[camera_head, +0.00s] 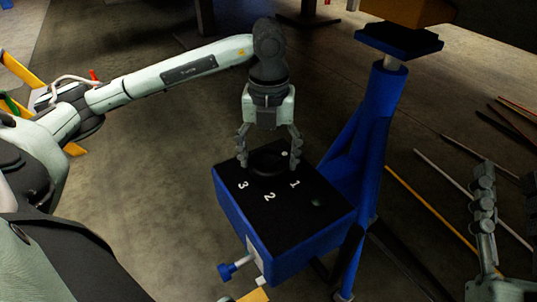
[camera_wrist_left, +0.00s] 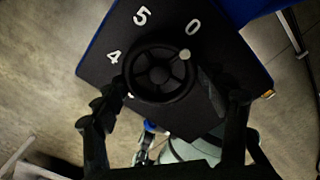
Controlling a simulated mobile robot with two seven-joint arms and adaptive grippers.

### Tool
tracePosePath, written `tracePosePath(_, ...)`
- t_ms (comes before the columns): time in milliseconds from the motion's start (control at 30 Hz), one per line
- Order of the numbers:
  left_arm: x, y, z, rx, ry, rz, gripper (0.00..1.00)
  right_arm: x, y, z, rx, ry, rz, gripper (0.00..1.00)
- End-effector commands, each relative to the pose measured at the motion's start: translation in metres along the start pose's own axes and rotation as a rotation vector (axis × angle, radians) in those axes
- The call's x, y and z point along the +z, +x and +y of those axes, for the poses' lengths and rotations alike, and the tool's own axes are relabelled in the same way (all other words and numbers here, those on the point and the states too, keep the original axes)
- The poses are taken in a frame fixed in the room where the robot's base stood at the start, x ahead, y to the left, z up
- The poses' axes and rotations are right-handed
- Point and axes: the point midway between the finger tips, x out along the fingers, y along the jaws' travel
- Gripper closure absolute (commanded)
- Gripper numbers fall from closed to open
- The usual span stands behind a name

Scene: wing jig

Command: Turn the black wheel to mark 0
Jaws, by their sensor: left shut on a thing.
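The black wheel (camera_head: 268,163) lies flat on the black top panel (camera_head: 287,222) of a blue box. My left gripper (camera_head: 269,160) reaches down over it, one finger on each side, shut on its rim. In the left wrist view the spoked wheel (camera_wrist_left: 160,74) sits between the fingers. A white dot (camera_wrist_left: 185,55) on its rim points between mark 0 (camera_wrist_left: 193,27) and the place of mark 1, nearer to 0. Marks 5 (camera_wrist_left: 142,16) and 4 (camera_wrist_left: 113,57) also show there. My right gripper (camera_head: 484,190) is at the right edge, away from the box; its finger state is unclear.
A blue post (camera_head: 380,105) with a flat top plate (camera_head: 400,40) stands right behind the box. A blue-handled screw (camera_head: 228,270) sticks out of the box's front. Thin rods (camera_head: 430,200) lie on the floor at the right. The floor left of the box is clear.

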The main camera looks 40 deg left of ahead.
Motion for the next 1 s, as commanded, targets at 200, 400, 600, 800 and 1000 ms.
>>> tracePosePath(200,0.0007,-0.0007,0.0,0.0,-0.058,-0.002,0.56,0.0025,0.0002,-0.0004,-0.002,-0.001,-0.016,0.6)
tracePosePath(400,0.0008,-0.0006,-0.0001,0.0,-0.075,-0.002,0.56,0.0034,0.0004,-0.0003,-0.001,0.0,-0.021,0.6)
tracePosePath(600,0.0008,-0.0005,-0.0001,0.0,-0.077,-0.002,0.56,0.002,0.0012,0.0002,0.002,0.001,-0.017,0.6)
tracePosePath(800,0.0008,-0.0005,-0.0001,0.0,-0.076,-0.002,0.15,0.0003,0.002,0.001,0.008,0.005,-0.011,0.6)
tracePosePath(1000,0.0005,-0.0003,-0.0002,0.0,-0.074,-0.001,0.07,-0.0002,0.0021,0.0013,0.009,0.005,-0.009,0.6)
